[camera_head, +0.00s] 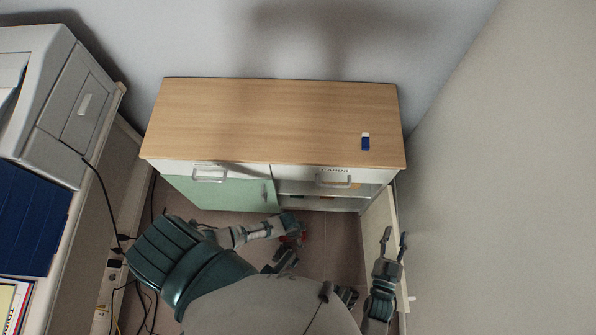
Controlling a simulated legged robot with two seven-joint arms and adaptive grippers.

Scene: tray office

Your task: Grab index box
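I cannot make out an index box for certain. A low cabinet (250,120) with a wooden top stands against the wall. Its right drawer front (300,172) carries a label that seems to read "CARDS". Below that drawer an open compartment (315,188) holds small dark, red and yellowish items, mostly hidden. My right gripper (395,237) is open and empty, pointing up beside the open right door. My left gripper (290,242) is low in front of the cabinet, near small red parts; its fingers are too unclear to read.
The open cabinet door (376,222) swings out close to my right gripper. The green left door (225,193) looks shut. A desk with a printer (85,105) and blue tray (28,215) bounds the left; a wall the right.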

